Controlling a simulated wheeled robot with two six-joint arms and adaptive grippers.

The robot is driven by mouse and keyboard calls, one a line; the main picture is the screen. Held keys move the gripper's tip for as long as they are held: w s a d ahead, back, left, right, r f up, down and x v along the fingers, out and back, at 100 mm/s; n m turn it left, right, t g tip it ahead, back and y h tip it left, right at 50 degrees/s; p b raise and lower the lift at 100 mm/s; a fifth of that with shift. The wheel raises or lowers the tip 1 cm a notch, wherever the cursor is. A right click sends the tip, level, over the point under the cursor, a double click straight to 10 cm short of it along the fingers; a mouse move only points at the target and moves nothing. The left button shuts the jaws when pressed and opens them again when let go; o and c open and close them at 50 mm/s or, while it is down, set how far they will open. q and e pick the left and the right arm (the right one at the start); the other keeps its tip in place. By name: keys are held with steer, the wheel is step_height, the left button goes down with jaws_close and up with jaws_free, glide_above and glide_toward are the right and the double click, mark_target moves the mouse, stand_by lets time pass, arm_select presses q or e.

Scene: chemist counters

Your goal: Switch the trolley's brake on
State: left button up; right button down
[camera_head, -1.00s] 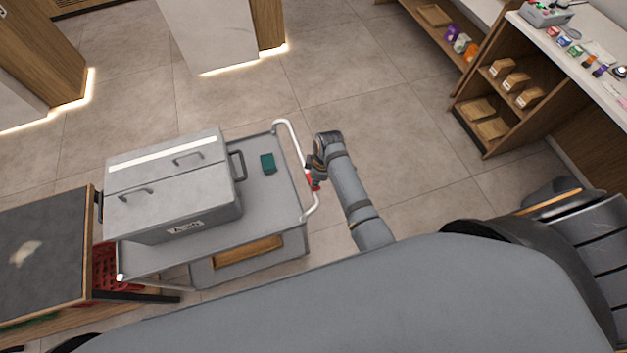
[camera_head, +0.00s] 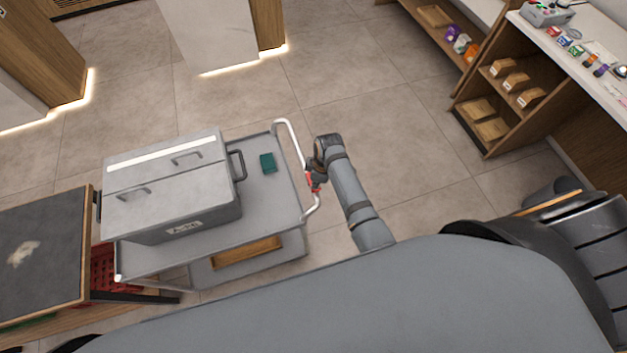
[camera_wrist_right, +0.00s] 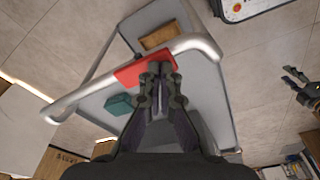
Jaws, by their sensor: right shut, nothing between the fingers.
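The grey trolley (camera_head: 285,190) stands left of my right arm in the head view, with a white tubular handle (camera_head: 284,126) on its right side. The red brake piece (camera_head: 309,181) is on the handle; it also shows in the right wrist view (camera_wrist_right: 130,75) as a red block on the tube. My right gripper (camera_head: 315,177) is at the handle beside the red piece. In the right wrist view its shut, empty fingertips (camera_wrist_right: 158,72) overlap the red piece; contact is unclear. What looks like my left gripper (camera_wrist_right: 302,87) shows small at the right edge there.
A grey metal case (camera_head: 170,205) and a small green box (camera_head: 268,163) are on the trolley. A dark-topped table (camera_head: 40,260) stands close on the left. A shelf counter (camera_head: 500,100) is at the right. The floor (camera_head: 400,130) between trolley and counter is clear.

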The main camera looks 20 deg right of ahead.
steer(key=shift+f, duration=0.15)
step_height(320, 180, up, 3)
steer(key=p, duration=0.2)
steer(key=shift+f+p, duration=0.2)
steer(key=shift+p, duration=0.1)
steer(key=shift+r, duration=2.25)
steer(key=shift+d, duration=0.1)
